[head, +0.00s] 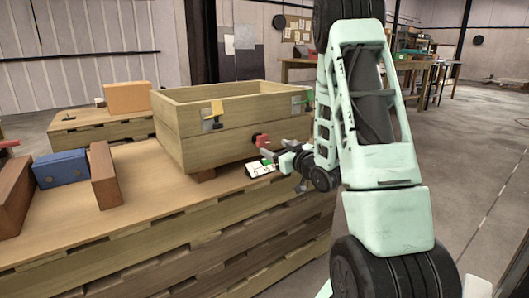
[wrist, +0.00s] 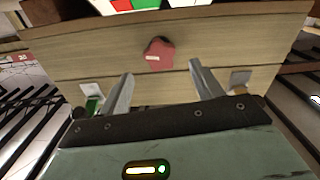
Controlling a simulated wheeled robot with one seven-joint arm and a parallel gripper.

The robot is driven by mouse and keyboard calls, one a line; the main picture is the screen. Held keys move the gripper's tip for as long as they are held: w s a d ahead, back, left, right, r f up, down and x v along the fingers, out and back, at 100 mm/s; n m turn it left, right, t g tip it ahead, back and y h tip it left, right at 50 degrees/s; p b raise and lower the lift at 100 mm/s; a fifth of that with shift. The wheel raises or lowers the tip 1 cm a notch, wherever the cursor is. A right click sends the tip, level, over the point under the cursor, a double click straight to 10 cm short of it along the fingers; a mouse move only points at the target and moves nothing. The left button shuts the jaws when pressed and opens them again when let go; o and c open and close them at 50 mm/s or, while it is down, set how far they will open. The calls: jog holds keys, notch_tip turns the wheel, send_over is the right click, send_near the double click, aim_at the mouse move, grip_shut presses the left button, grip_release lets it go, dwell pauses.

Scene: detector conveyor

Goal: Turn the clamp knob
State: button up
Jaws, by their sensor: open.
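The clamp knob is a small red, lobed knob (head: 261,140) on the side of a wooden crate (head: 245,133). In the wrist view the red knob (wrist: 159,54) shows on the crate's plank face (wrist: 100,62), between my fingers and a little beyond their tips. My gripper (wrist: 160,70) is open and empty, with one finger on each side of the knob's line. The fingers look apart from the knob. In the head view my gripper (head: 270,155) is in front of the knob, partly hidden by my arm.
The crate stands on a wooden bench (head: 130,235). A white card (head: 260,168) lies below the knob. Metal latches with yellow (head: 214,112) and green (head: 300,103) tabs are on the crate. A blue box (head: 60,168) and brown blocks (head: 104,175) are at left. Open floor lies right.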

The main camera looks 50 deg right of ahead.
aim_at(265, 142)
jog(key=b+x, duration=0.1)
jog(key=x, duration=0.6)
jog(key=shift+r, duration=0.1)
jog(key=c, duration=1)
